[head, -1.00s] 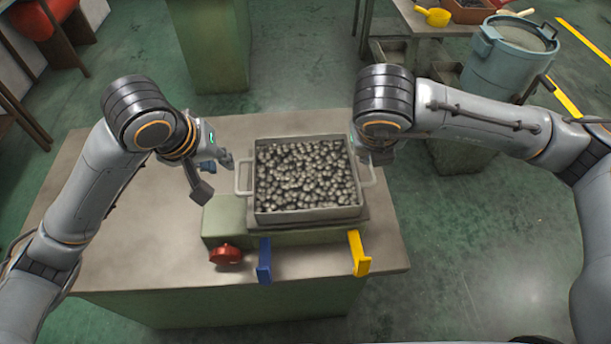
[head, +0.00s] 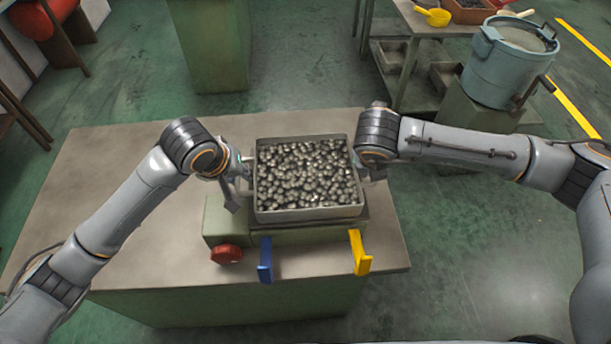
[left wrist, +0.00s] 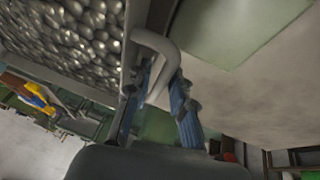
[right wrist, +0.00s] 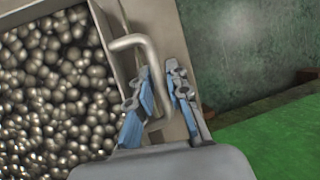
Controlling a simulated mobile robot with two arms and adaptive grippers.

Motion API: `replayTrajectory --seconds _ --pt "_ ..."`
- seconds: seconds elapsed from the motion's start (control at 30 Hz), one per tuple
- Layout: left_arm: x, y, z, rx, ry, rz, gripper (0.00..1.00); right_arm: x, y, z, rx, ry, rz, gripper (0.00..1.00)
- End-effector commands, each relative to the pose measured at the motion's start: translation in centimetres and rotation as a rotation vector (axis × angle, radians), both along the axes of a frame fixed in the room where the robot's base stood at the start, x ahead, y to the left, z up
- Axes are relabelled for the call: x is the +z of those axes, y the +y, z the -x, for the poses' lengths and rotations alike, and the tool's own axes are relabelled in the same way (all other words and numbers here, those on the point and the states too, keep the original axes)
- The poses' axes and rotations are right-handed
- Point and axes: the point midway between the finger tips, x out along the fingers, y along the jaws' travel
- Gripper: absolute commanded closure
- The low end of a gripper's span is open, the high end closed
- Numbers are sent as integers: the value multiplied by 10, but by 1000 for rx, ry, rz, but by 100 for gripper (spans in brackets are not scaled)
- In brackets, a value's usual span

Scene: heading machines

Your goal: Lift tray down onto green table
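The grey metal tray (head: 310,213), full of dark rounded metal pieces, sits level on a low green block (head: 222,222) on the table (head: 130,215), which has a beige top and green sides. My left gripper (head: 238,190) is at the tray's left handle. In the left wrist view, its blue-padded fingers (left wrist: 160,105) stand apart on either side of the handle (left wrist: 158,45). My right gripper (head: 374,172) is at the tray's right side, partly hidden by its arm. In the right wrist view, its fingers (right wrist: 160,100) are apart with the handle (right wrist: 130,42) between them.
A red knob (head: 226,254), a blue lever (head: 265,260) and a yellow lever (head: 359,253) stick out at the block's front. The table's left part is bare. A blue-grey bucket (head: 507,62) and a shelf table (head: 405,25) stand at the back right.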

Motion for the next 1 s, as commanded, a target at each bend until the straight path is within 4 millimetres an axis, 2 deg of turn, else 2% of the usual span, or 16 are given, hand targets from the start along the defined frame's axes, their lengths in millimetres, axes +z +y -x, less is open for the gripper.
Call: replayTrajectory --seconds 0.07,0.13,0.17,0.2,0.73,1.0 --pt "0 0 0 0 0 0 78 0 0 0 0 0 0 83" --pt "0 0 0 0 0 1 92 0 0 0 0 0 0 97" --pt "0 0 0 0 0 1 98 0 0 0 0 0 0 100" --pt "0 0 0 0 0 1 100 0 0 0 0 0 0 100" --pt "4 0 -1 1 -3 2 100 4 0 -1 0 -4 0 100" --pt "21 0 -1 1 -3 1 100 22 0 -1 0 -4 0 100"
